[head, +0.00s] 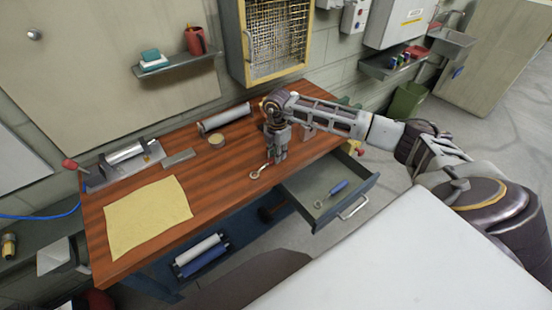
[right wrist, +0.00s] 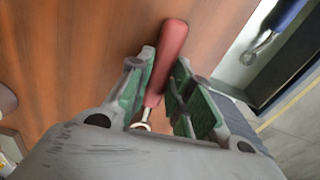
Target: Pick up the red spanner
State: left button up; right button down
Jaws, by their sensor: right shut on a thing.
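The red spanner (right wrist: 170,52) has a red handle and a silver shaft. In the right wrist view its handle lies between the green-padded fingers of my right gripper (right wrist: 160,90), which is shut on it. In the head view my right gripper (head: 277,158) points down at the front right of the wooden table. The spanner's silver ring end (head: 256,174) shows just left of the fingertips, and most of its handle is hidden by them. I cannot tell whether the spanner touches the tabletop. My left gripper is not in view.
A blue-handled spanner (head: 333,191) lies in the open drawer (head: 352,183) right of the gripper. The wooden table (head: 225,190) also bears a yellow cloth (head: 147,215), a grey roll (head: 224,119), a round tin (head: 216,141) and a metal device (head: 126,156). The table's middle is clear.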

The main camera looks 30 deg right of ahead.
notch_tip(320, 180, up, 8)
jog(key=shift+r+b, duration=0.25)
jog(key=shift+b, duration=0.4)
jog(key=shift+r, duration=0.75)
jog(key=shift+s, duration=0.1)
